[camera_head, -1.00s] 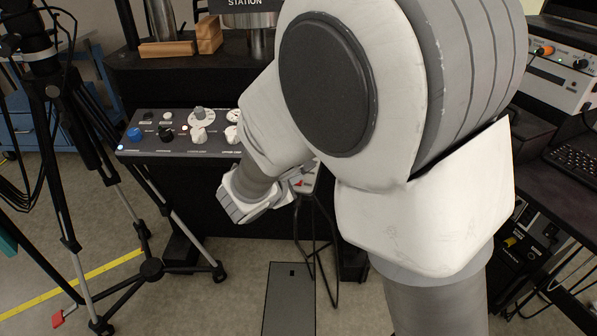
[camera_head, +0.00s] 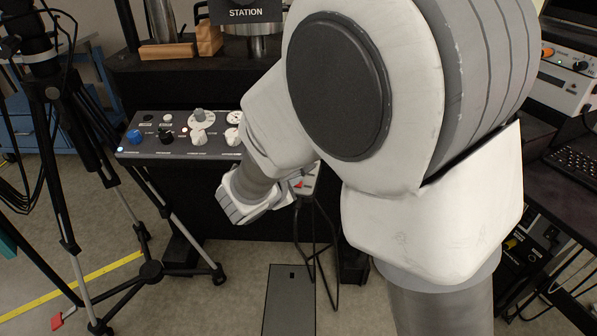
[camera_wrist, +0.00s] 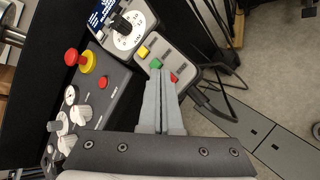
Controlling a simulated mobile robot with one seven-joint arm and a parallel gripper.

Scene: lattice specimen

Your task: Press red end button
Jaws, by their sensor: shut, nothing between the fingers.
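In the wrist view, a small grey box carries a row of buttons: yellow (camera_wrist: 144,51), green (camera_wrist: 156,63) and, at the end of the row, red (camera_wrist: 174,77). My gripper (camera_wrist: 159,74) is shut and empty. Its fingertips appear over the box, just below the green button and left of the red one. I cannot tell whether they touch it. In the head view the grey box (camera_head: 308,186) shows partly, with a red spot on it, behind my wrist. My arm hides most of it there.
A control panel (camera_wrist: 118,72) beside the box has a red mushroom knob on yellow (camera_wrist: 77,59), another red button (camera_wrist: 103,83) and white knobs. A tripod (camera_head: 150,268) stands at left. A cable hangs right of the box.

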